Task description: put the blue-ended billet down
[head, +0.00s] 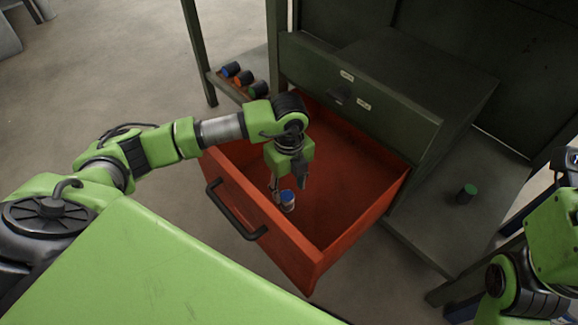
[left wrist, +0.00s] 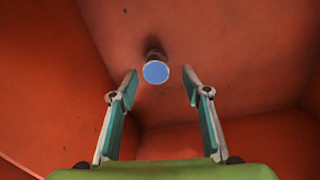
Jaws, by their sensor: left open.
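The blue-ended billet (head: 288,202) stands upright inside the open red drawer (head: 345,244), near the drawer's front wall, blue end up. In the left wrist view, its round blue end (left wrist: 155,72) faces the camera. My left gripper (head: 287,188) points down into the drawer, just above or beside the billet. In the left wrist view its two fingers (left wrist: 159,84) are spread apart, with the blue end between the tips and clear gaps on both sides. My right arm shows at the right edge, but its gripper is out of view.
A rack on the left holds several dark billets with blue (head: 230,70), orange (head: 243,78) and green (head: 258,89) ends. Another green-ended billet (head: 467,194) stands on the shelf at right. The drawer handle (head: 236,212) sticks out in front. The drawer floor around the billet is clear.

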